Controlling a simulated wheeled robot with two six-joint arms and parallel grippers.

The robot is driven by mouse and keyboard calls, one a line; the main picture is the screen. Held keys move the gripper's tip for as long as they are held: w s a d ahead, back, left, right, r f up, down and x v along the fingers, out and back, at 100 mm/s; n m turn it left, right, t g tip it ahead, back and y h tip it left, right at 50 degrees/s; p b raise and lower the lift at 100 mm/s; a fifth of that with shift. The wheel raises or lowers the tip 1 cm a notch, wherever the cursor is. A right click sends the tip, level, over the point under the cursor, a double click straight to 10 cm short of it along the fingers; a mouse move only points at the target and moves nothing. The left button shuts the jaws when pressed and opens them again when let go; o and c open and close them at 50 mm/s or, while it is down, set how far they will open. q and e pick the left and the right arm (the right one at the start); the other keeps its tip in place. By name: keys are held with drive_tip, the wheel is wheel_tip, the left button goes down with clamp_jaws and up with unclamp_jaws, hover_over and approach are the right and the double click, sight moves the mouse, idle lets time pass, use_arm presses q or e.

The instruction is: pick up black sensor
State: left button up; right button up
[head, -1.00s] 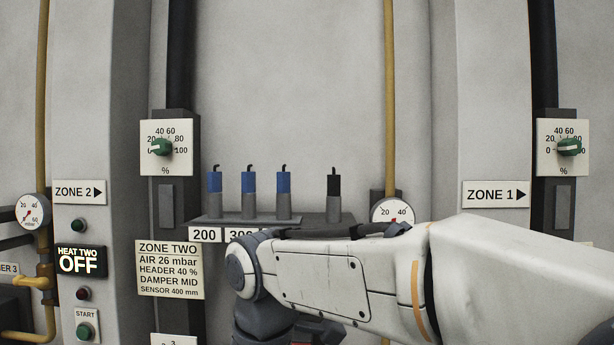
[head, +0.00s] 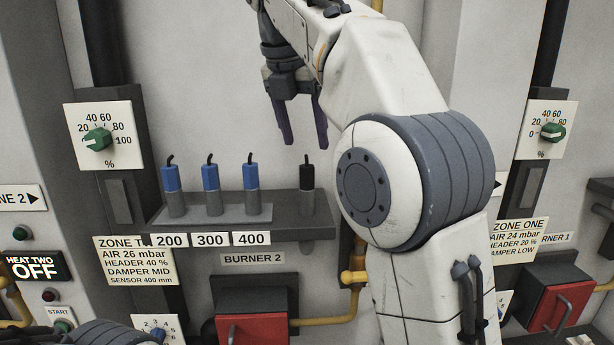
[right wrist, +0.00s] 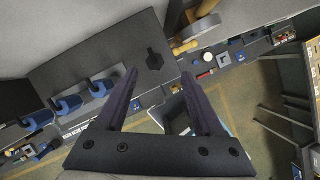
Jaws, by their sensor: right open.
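The black sensor (head: 307,172) stands upright at the right part of a dark grey shelf (head: 322,228), with a short bent cable at its top. My right gripper (head: 306,138) points down above it, open and empty, its two fingers apart. In the right wrist view the black sensor (right wrist: 154,60) shows from above, just beyond the gap between the fingertips (right wrist: 159,74). The fingers appear clear of it. My left gripper is not in view.
Blue sensors (head: 211,176) stand in a row on the shelf's left, over labels 200, 300 and 400. A yellow pipe (head: 355,262) runs below the shelf, right of it. A red burner box (head: 250,328) sits lower down. Wall above the blue sensors is clear.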

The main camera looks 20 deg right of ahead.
sight(306, 167)
drive_tip(key=shift+a+x, duration=0.15)
drive_tip(key=shift+x, duration=1.25)
drive_tip(key=shift+a+x, duration=0.2)
drive_tip(key=shift+x, duration=1.15)
drive_tip(key=shift+a+x, duration=0.15)
drive_tip(key=shift+x, duration=1.25)
drive_tip(key=shift+w+f, duration=0.1)
drive_tip(key=shift+f, duration=0.05)
drive_tip(key=shift+c, duration=0.3)
clamp_jaws()
